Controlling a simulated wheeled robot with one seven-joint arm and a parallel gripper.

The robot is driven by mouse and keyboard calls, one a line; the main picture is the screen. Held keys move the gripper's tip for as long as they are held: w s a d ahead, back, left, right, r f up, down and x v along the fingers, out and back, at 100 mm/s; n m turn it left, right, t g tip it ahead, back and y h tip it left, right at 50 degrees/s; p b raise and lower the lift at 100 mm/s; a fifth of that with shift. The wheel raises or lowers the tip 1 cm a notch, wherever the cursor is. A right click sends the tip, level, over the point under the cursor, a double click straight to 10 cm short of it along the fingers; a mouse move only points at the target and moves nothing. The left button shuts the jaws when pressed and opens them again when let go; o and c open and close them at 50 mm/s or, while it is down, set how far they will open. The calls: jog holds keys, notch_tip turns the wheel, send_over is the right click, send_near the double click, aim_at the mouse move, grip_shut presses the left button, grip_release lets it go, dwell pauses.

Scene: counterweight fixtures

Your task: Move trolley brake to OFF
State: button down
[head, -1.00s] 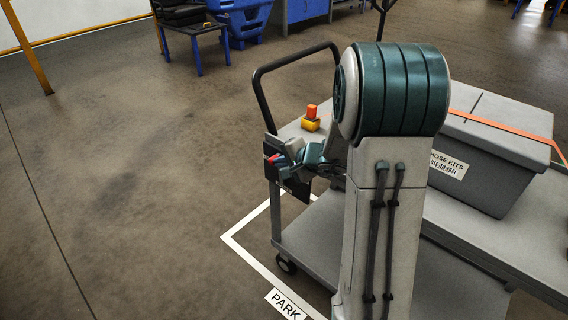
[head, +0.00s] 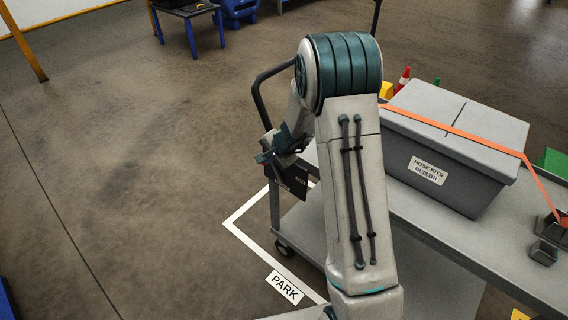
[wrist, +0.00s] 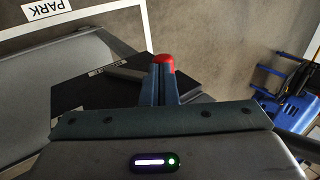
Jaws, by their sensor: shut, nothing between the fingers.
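The trolley (head: 428,228) is grey, with a black push handle (head: 258,92) at its left end. A black brake panel (head: 292,182) is on that end below my gripper (head: 266,156). In the wrist view the panel (wrist: 95,98) carries small pale lettering, too small to read. The brake lever's red knob (wrist: 164,60) shows just beyond my fingertips, which hide the rest of the lever. My gripper (wrist: 162,82) is shut and holds nothing. Whether the fingers touch the knob, I cannot tell. The knob is hidden in the head view.
A lidded grey hose-kits bin (head: 452,150) with an orange strap stands on the trolley. A white floor outline with a PARK label (head: 284,287) lies around its near corner. A blue-legged table (head: 190,20) stands at the back. The floor left of the trolley is open.

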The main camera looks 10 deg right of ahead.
jog(key=shift+w, duration=0.15)
dwell(0.6)
jog(key=s+p+v, duration=0.1)
jog(key=v, duration=1.2)
jog(key=shift+s+d+p, duration=0.2)
jog(key=shift+d+p, duration=0.15)
jog(key=shift+d, duration=0.15)
